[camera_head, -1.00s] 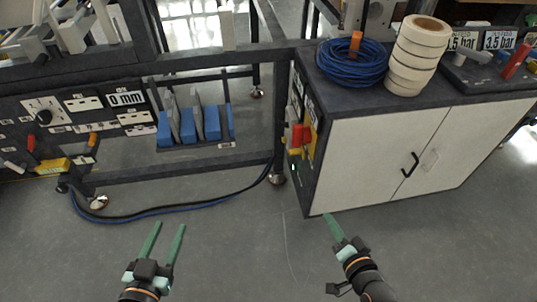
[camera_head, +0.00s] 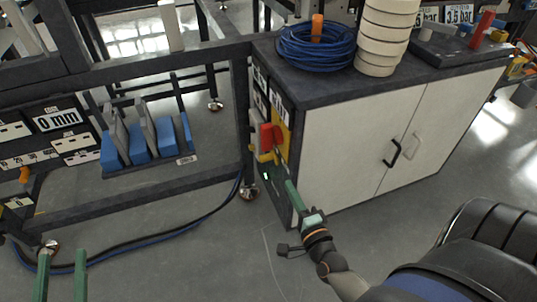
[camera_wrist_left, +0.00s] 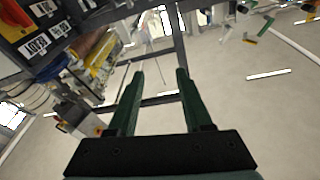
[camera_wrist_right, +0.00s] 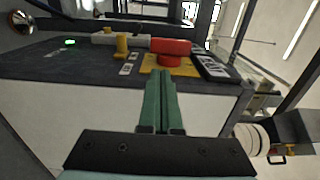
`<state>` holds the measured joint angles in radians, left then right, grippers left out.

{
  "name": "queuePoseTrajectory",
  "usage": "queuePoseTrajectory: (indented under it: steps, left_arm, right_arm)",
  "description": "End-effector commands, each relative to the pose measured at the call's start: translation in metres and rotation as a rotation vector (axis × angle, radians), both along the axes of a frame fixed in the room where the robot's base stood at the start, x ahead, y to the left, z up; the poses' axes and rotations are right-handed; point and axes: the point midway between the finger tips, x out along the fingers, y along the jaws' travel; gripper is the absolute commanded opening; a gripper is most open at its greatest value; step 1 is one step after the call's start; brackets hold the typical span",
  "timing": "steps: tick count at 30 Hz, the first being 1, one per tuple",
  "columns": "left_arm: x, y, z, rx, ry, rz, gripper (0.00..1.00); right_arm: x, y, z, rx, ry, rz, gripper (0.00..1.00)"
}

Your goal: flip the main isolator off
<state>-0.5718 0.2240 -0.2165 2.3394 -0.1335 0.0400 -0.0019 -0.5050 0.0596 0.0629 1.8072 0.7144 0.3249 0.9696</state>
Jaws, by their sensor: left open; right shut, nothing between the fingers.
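The main isolator appears to be the red handle (camera_head: 268,137) on a yellow plate (camera_head: 283,138), on the narrow left side of the white cabinet. In the right wrist view the red handle (camera_wrist_right: 171,47) stands ahead of the fingertips. My right gripper (camera_head: 289,185) is shut and empty, close to the cabinet's side panel just below the handle; whether it touches is unclear. It also shows in the right wrist view (camera_wrist_right: 160,75). My left gripper (camera_head: 63,255) is open and empty at the lower left, over the floor, and also shows in the left wrist view (camera_wrist_left: 161,75).
A yellow knob (camera_wrist_right: 122,45) and a green lamp (camera_wrist_right: 70,42) share the panel. Blue cable (camera_head: 315,47) and tape rolls (camera_head: 386,35) stand on the cabinet (camera_head: 350,140). A dark frame post (camera_head: 241,115) stands close left of the panel.

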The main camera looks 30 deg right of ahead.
Motion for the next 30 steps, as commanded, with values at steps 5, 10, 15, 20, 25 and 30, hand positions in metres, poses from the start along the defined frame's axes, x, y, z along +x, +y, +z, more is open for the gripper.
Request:
queuePoseTrajectory:
  steps: [5, 10, 15, 20, 25, 30]
  left_arm:
    - [-0.001, 0.000, 0.004, -0.001, -0.019, -0.003, 0.50]
    - [-0.004, -0.002, 0.022, 0.001, -0.100, -0.014, 0.50]
    - [-0.014, -0.004, 0.050, 0.000, -0.223, -0.035, 0.50]
    - [-0.027, -0.007, 0.077, 0.002, -0.351, -0.058, 0.50]
    - [-0.044, -0.010, 0.103, 0.003, -0.482, -0.082, 0.50]
    - [-0.056, -0.012, 0.118, 0.004, -0.559, -0.099, 0.50]
  right_arm:
    - [0.008, -0.001, -0.001, -0.001, 0.000, 0.001, 0.00]
    - [0.034, -0.008, -0.001, -0.001, -0.003, -0.001, 0.00]
    - [0.067, -0.016, -0.001, -0.002, -0.004, 0.000, 0.00]
    - [0.098, -0.023, -0.001, -0.001, -0.002, 0.001, 0.00]
    - [0.121, -0.028, -0.001, -0.001, -0.001, 0.001, 0.00]
    - [0.132, -0.031, -0.001, -0.002, 0.001, 0.001, 0.00]
